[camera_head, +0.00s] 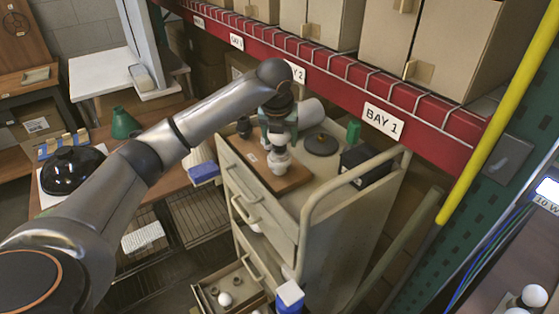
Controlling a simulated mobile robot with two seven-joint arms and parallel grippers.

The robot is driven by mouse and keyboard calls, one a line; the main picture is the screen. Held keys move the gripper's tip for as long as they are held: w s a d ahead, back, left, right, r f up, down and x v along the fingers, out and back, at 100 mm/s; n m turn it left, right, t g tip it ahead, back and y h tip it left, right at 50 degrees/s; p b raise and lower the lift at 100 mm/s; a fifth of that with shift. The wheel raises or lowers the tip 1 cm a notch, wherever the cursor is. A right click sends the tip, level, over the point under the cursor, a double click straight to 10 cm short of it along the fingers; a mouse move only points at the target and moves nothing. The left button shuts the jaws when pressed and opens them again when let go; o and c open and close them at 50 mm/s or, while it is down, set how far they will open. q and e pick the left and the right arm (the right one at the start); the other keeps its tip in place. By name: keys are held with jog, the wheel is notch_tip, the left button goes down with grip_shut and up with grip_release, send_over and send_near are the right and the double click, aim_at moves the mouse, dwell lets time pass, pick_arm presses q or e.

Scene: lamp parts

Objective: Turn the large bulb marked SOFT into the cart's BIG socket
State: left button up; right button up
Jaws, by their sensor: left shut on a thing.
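My left gripper (279,142) is over the top of the cart (305,207), pointing down. It is shut on a white rounded bulb (279,164), which shows just below the fingers, over the brown wooden board on the cart top. No SOFT marking can be read. The BIG socket cannot be made out; the gripper and bulb cover that part of the board. I cannot tell whether the bulb touches a socket. My right gripper is not in view.
The brown board (241,150) carries a small dark part at its back left. A dark round plate (321,145), a green block (353,131) and a dark box (366,166) stand right of it. The red shelf beam (335,78) runs close behind. An open drawer (246,287) juts out below.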

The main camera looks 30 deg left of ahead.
pick_arm(q)
jog(key=shift+f, duration=0.25)
jog(key=m+h, duration=0.1)
jog(key=m, duration=0.2)
jog(key=shift+d+f, duration=0.1)
jog(key=shift+d, duration=0.05)
jog(key=m, duration=0.2)
jog(key=m+h, duration=0.1)
jog(key=m, duration=0.1)
jog(key=shift+d+f+h, duration=0.1)
jog(key=shift+d+h, duration=0.2)
jog(key=o, duration=0.8)
jog(key=shift+o, duration=1.1)
jog(key=shift+w, duration=0.1)
jog(key=shift+r, duration=0.2)
